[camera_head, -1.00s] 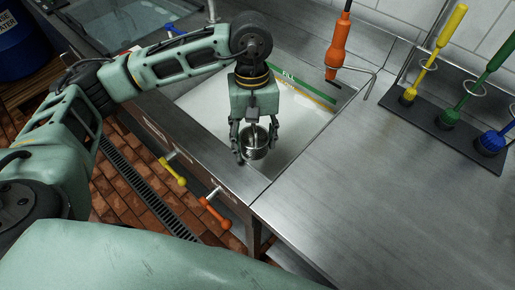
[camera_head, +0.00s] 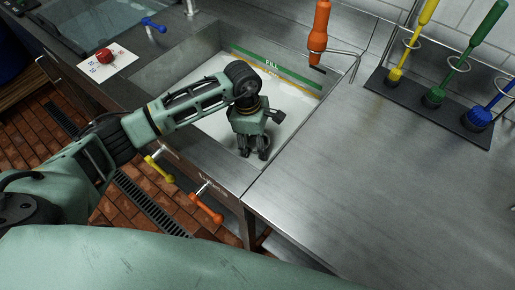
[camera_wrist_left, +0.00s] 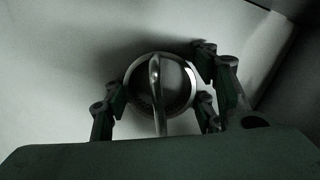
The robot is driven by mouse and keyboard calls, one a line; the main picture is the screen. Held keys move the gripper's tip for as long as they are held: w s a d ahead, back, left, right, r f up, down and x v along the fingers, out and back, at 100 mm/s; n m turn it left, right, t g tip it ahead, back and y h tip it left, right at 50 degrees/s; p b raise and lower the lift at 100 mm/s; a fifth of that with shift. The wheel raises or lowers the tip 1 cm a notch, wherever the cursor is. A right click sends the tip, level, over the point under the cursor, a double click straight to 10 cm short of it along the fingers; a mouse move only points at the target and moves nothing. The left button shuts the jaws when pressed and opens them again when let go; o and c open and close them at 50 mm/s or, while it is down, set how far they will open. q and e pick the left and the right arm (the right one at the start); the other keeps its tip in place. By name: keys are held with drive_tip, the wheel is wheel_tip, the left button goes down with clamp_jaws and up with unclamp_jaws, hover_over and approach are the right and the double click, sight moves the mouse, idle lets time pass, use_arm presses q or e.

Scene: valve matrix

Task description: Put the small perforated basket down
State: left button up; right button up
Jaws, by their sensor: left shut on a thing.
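My left gripper (camera_head: 254,154) points down inside the sink basin, near its front right corner. The small perforated basket is hidden behind the gripper in the head view. In the left wrist view the round metal basket (camera_wrist_left: 180,98) sits between the fingers, with its handle (camera_wrist_left: 155,80) rising towards the gripper (camera_wrist_left: 158,112). The gripper is shut on the basket by its handle. A dark shadow lies on the pale surface beside it; I cannot tell whether the basket touches that surface. My right gripper is not in view.
The sink (camera_head: 190,70) has raised steel walls and a green "FILL" stripe (camera_head: 268,63) at the back. Yellow (camera_head: 158,168) and orange (camera_head: 206,208) valve handles stick out in front. An orange-handled tool (camera_head: 319,30) and a brush rack (camera_head: 425,112) stand right. The right counter is clear.

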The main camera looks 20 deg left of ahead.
use_arm(q)
drive_tip(key=shift+f, duration=1.85)
drive_tip(key=o, duration=1.2)
drive_tip(key=shift+r+p, duration=0.3)
drive_tip(key=r, duration=0.4)
drive_tip(key=a+r+b, duration=0.1)
drive_tip(key=r, duration=0.6)
drive_tip(key=shift+s+a+r, duration=0.1)
drive_tip(key=shift+a+r, duration=0.25)
drive_tip(key=shift+a, duration=0.05)
